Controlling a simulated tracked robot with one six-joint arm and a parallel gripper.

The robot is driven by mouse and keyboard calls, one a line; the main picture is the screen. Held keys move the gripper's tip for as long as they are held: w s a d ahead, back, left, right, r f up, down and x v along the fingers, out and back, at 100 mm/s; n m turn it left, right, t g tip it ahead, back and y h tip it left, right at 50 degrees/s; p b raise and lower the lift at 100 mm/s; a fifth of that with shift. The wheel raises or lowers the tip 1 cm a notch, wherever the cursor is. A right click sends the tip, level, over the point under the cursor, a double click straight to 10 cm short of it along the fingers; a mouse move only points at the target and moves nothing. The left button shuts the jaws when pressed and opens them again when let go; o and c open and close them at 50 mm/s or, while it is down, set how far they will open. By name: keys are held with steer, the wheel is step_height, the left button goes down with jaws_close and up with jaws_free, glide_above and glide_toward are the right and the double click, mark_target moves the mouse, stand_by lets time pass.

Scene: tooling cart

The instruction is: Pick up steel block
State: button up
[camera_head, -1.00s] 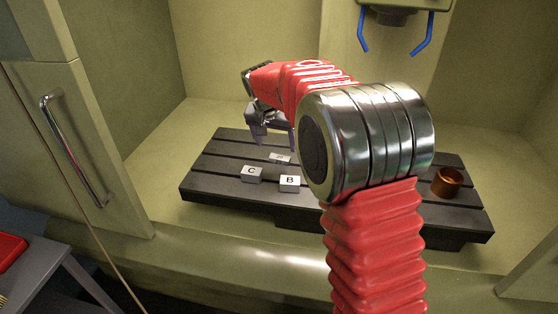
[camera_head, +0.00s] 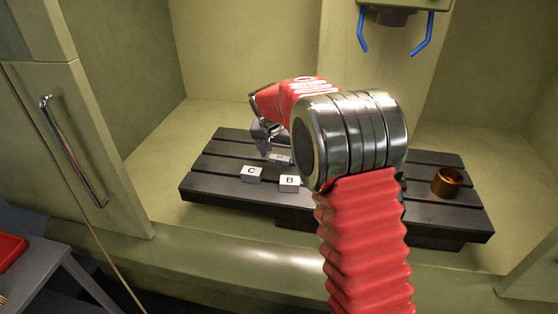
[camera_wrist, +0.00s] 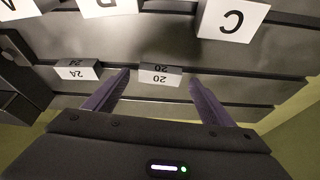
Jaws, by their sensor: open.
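A small block marked 20 (camera_wrist: 160,75) sits on the dark slotted table (camera_head: 205,178). A similar block marked 24 (camera_wrist: 77,70) sits to its left in the wrist view. I cannot tell which of these is the steel block. My gripper (camera_wrist: 158,78) is open, with its two purple-grey fingers on either side of the block marked 20 in the picture; contact does not show. In the head view my gripper (camera_head: 268,147) is just behind the small block (camera_head: 280,158), partly hidden by my arm, which also hides the block marked 24.
Blocks marked C (camera_head: 251,174) and B (camera_head: 289,184) stand on the table's front part. Part of A (camera_wrist: 18,8) shows in the wrist view. A copper-coloured cup (camera_head: 447,182) stands at the right.

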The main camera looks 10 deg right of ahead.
steer(key=shift+w+d+f, duration=0.1)
steer(key=shift+w+f, duration=0.05)
steer(key=shift+f, duration=0.4)
steer(key=c, duration=1.4)
